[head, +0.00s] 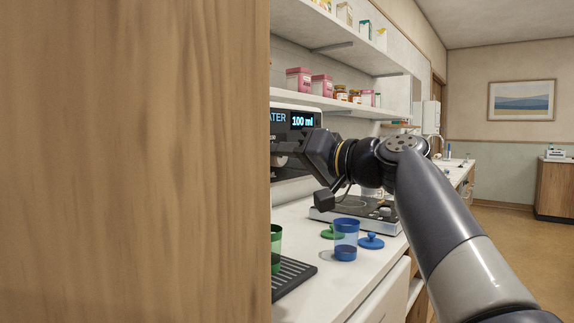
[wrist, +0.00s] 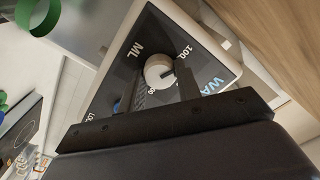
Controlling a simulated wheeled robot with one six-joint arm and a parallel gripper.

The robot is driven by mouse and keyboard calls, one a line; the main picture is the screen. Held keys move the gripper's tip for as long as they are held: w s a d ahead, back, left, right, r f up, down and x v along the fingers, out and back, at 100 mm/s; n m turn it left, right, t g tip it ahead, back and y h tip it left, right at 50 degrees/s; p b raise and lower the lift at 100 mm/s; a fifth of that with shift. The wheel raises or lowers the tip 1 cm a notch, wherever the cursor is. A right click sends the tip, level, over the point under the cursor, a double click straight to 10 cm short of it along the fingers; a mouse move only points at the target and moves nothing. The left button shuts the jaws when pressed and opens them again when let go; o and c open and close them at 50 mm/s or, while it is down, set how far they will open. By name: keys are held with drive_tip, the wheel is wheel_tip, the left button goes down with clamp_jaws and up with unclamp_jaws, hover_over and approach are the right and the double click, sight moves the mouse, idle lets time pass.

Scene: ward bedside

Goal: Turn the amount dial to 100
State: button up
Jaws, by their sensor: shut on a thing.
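The water dispenser (head: 292,112) stands on the counter, partly hidden by the wooden panel and my gripper. Its display (head: 303,121) reads "100 ml". The amount dial (wrist: 157,68) is a pale round knob on the dark front panel, with "ML" and "100" printed near it. In the head view the dial (head: 279,160) shows only in part beside my gripper (head: 290,150). In the wrist view my gripper (wrist: 158,74) has one finger on each side of the dial and is shut on it. The dial's pointer mark is too small to read surely.
A wooden panel (head: 135,160) fills the left of the head view. A blue cup (head: 346,240), blue lid (head: 371,242), green lid (head: 331,232) and hot plate (head: 350,213) are on the counter below my arm.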

drive_tip(key=shift+n, duration=0.3)
drive_tip(key=o, duration=1)
drive_tip(key=v, duration=1.1)
drive_tip(key=shift+a, duration=0.15)
drive_tip(key=x, duration=1)
drive_tip(key=shift+w+a, duration=0.25)
drive_tip(key=shift+w, duration=0.05)
drive_tip(key=shift+d, duration=0.1)
